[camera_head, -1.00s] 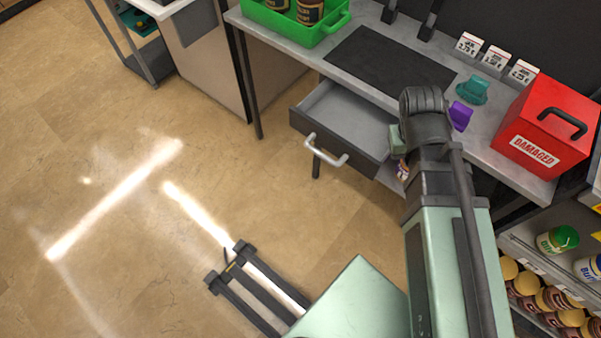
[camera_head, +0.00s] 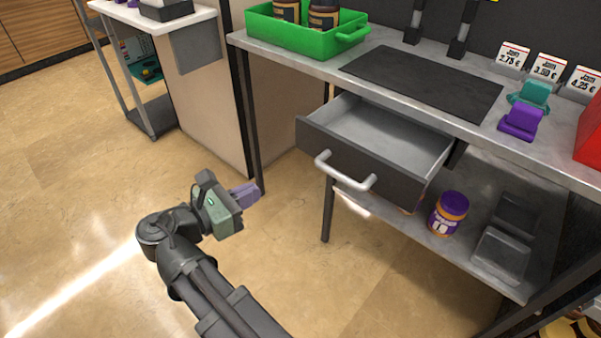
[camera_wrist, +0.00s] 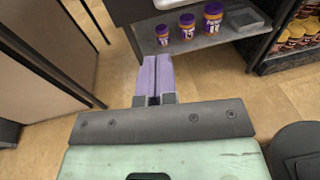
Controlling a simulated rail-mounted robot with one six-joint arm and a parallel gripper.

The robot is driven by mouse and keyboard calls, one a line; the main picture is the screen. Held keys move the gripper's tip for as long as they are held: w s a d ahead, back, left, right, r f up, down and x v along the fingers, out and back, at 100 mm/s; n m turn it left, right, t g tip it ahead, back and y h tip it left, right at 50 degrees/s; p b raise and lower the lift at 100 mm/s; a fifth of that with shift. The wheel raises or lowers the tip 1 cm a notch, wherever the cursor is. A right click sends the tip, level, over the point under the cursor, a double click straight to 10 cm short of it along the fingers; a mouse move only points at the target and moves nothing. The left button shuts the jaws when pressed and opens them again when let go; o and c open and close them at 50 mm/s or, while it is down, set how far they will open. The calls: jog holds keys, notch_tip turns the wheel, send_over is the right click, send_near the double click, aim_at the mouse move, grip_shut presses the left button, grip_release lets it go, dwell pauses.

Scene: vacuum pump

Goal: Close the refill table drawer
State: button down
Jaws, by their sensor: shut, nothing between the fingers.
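The refill table drawer (camera_head: 375,150) is pulled open under the grey table top (camera_head: 300,66). It looks empty, with a dark front and a pale bar handle (camera_head: 344,172). My gripper (camera_head: 254,192) is shut and empty, in front of the table and to the left of the handle, apart from it. In the wrist view, my purple fingers (camera_wrist: 153,76) lie together and point toward the lower shelf.
A green crate (camera_head: 345,38) with jars and a dark mat (camera_head: 425,82) are on the table. Jars, including one purple-lidded jar (camera_head: 449,213), stand on the lower shelf (camera_head: 460,250). Table legs (camera_head: 328,205) stand near my gripper. Open floor lies to the left.

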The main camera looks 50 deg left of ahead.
jog(key=w+d+f+b, duration=0.1)
jog(key=w, duration=1.3)
jog(key=shift+f, duration=0.3)
jog(key=shift+w, duration=0.1)
